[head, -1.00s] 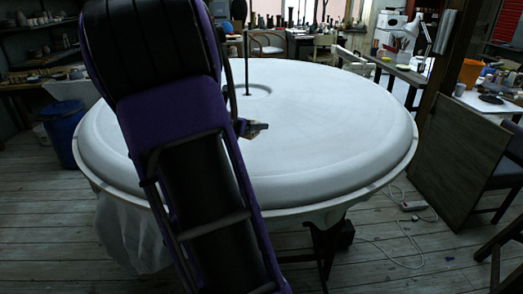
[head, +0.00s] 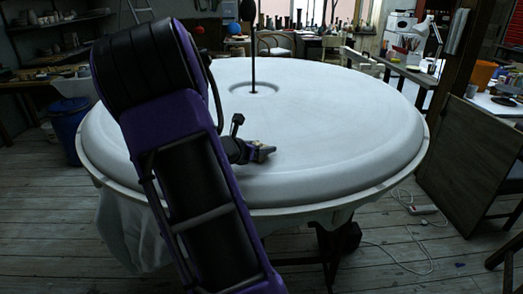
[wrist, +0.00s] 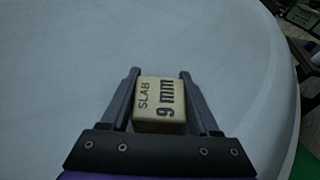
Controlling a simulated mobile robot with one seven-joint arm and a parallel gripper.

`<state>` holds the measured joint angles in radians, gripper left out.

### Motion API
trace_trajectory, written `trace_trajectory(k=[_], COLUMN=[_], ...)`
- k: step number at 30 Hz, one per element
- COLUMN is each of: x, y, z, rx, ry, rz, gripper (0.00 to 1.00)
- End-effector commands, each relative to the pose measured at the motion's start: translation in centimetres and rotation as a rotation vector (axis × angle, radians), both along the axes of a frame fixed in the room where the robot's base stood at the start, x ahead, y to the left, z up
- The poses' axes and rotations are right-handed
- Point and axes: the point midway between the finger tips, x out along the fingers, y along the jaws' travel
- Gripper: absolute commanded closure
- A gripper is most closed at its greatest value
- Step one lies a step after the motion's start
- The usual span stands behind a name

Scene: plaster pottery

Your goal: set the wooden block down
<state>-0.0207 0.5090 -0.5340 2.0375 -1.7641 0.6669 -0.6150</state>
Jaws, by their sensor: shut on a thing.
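The wooden block (wrist: 160,100) is a small pale block marked "SLAB 9 mm". In the wrist view it sits between the two fingers of my gripper (wrist: 161,92), which is shut on it. In the head view my gripper (head: 266,152) is over the near part of the large round white plaster table (head: 330,110), and a small tan bit of the block shows at its tip. I cannot tell whether the block touches the plaster surface.
A thin dark rod (head: 253,50) stands in a shallow round recess towards the back of the plaster table. The white surface around my gripper is clear. A dark board (head: 462,160) leans at the right, and a blue bin (head: 70,132) stands at the left.

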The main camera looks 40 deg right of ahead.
Motion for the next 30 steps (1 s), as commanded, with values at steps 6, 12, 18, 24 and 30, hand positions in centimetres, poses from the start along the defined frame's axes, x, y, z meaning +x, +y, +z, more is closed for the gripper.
trace_trajectory(k=[6, 12, 18, 24, 30], x=[0.0, 0.0, 0.0, 0.0, -0.1], y=[0.0, 0.0, 0.0, 0.0, 0.9], z=[0.0, -0.4, -0.3, -0.3, 0.5], rx=[-0.001, 0.0, 0.0, 0.0, 0.001], ry=[-0.001, -0.001, -0.001, -0.001, -0.003], rz=[0.0, 0.0, 0.0, 0.0, 0.002], gripper=[0.93, 0.34, 0.08, 0.08, 0.08])
